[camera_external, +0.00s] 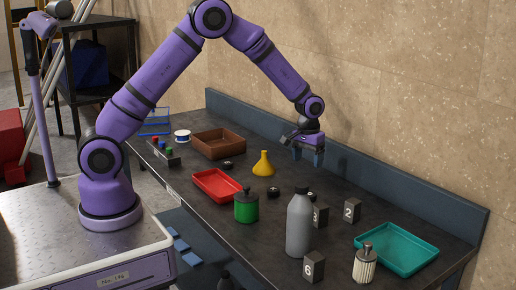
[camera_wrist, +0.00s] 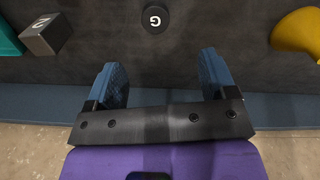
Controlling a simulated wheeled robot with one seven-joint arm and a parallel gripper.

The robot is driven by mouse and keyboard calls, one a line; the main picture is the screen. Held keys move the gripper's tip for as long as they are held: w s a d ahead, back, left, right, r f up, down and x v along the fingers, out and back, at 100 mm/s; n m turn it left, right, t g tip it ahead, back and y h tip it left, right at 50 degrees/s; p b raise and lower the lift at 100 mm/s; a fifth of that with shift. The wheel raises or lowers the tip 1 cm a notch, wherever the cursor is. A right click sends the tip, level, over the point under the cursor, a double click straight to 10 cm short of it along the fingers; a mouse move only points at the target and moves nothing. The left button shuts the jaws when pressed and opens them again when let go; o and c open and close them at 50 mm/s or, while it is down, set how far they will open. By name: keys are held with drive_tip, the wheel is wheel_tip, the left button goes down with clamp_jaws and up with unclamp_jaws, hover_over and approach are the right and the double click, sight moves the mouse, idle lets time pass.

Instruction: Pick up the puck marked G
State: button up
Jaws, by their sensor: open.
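The puck marked G (camera_wrist: 155,18) is a small dark disc with a white letter, lying on the dark table at the top edge of the wrist view. My gripper (camera_wrist: 162,78) is open and empty; its two blue fingers are apart, with the puck beyond their tips. In the outside view my gripper (camera_external: 308,157) hangs above the table's wall side. Small dark pucks lie near the funnel (camera_external: 273,192), behind a numbered block (camera_external: 311,195) and by the brown tray (camera_external: 227,165). Their letters cannot be read there, so I cannot tell which is G.
A yellow funnel (camera_external: 263,166) and block 2 (camera_external: 352,211) stand on either side. A grey bottle (camera_external: 299,228), green canister (camera_external: 246,206), red tray (camera_external: 217,186) and teal tray (camera_external: 397,266) take up nearby room. A raised blue-grey edge (camera_external: 350,168) runs along the wall.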

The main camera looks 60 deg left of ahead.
wheel_tip(320, 180, down, 2)
hover_over(310, 194)
drive_tip(key=f, duration=0.5)
drive_tip(key=shift+s+a, duration=0.1)
drive_tip(key=shift+s, duration=0.2)
drive_tip(key=shift+w+f, duration=0.2)
drive_tip(key=shift+f, duration=1.3)
drive_tip(key=shift+w+f, duration=0.15)
drive_tip(key=shift+f, duration=1.35)
drive_tip(key=shift+c, duration=0.2)
drive_tip(key=c, duration=1)
